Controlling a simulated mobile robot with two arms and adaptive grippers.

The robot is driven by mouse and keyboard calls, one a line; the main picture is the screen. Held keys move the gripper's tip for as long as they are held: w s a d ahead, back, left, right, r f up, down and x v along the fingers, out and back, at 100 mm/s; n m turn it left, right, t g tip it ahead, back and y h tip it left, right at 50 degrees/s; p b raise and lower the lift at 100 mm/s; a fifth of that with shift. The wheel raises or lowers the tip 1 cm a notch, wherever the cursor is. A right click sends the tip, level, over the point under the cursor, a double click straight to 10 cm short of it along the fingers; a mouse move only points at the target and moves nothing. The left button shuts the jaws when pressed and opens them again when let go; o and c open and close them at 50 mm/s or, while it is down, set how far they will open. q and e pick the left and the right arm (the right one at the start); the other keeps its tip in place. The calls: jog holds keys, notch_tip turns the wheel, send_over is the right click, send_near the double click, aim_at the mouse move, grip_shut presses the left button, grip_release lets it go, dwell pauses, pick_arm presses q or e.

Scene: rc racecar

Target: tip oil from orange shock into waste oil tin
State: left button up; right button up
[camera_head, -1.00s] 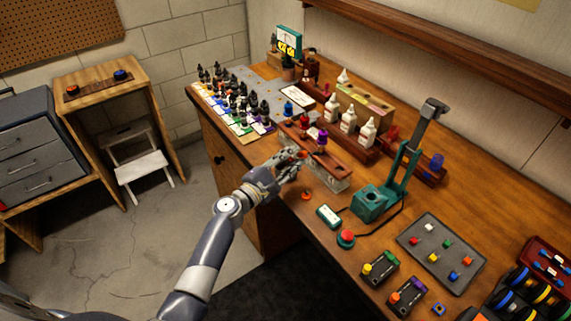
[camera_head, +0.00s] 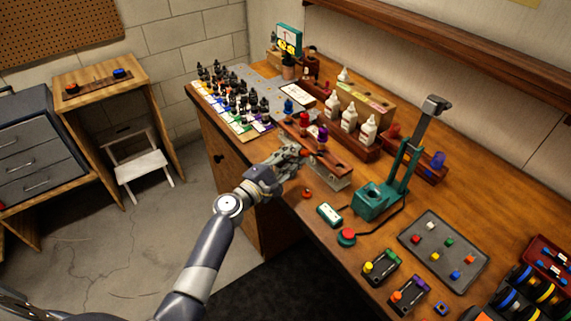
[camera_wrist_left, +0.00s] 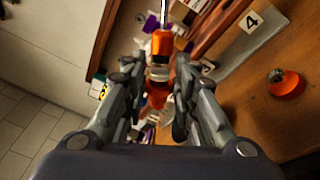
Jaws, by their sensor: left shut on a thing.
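My left gripper (camera_head: 296,157) is shut on the orange shock, above the front edge of the workbench. In the left wrist view the orange shock (camera_wrist_left: 161,44) shows between the fingers (camera_wrist_left: 157,95), with a thin metal rod at its upper end. In the head view the fingers mostly hide it. An orange cap (camera_head: 307,194) lies on the bench near the gripper, and it also shows in the left wrist view (camera_wrist_left: 287,84). I cannot make out the waste oil tin for certain. My right gripper is not in view.
A wooden shock stand (camera_head: 328,160) with red and purple shocks is beside the gripper. White bottles (camera_head: 349,118) stand behind it. A green press (camera_head: 373,198) and a red button (camera_head: 346,237) are to the right. Several dark bottles (camera_head: 240,98) crowd the far left end.

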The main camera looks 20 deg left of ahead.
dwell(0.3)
pick_arm(q)
jog(key=shift+s+d+m+b, duration=0.1)
jog(key=shift+m+b, duration=0.5)
jog(key=shift+m, duration=0.3)
jog(key=shift+r+m, duration=0.15)
jog(key=shift+m, duration=0.15)
jog(key=shift+m+b, duration=0.5)
jog(key=shift+b, duration=0.05)
jog(key=shift+d+m, duration=0.1)
jog(key=shift+m, duration=0.2)
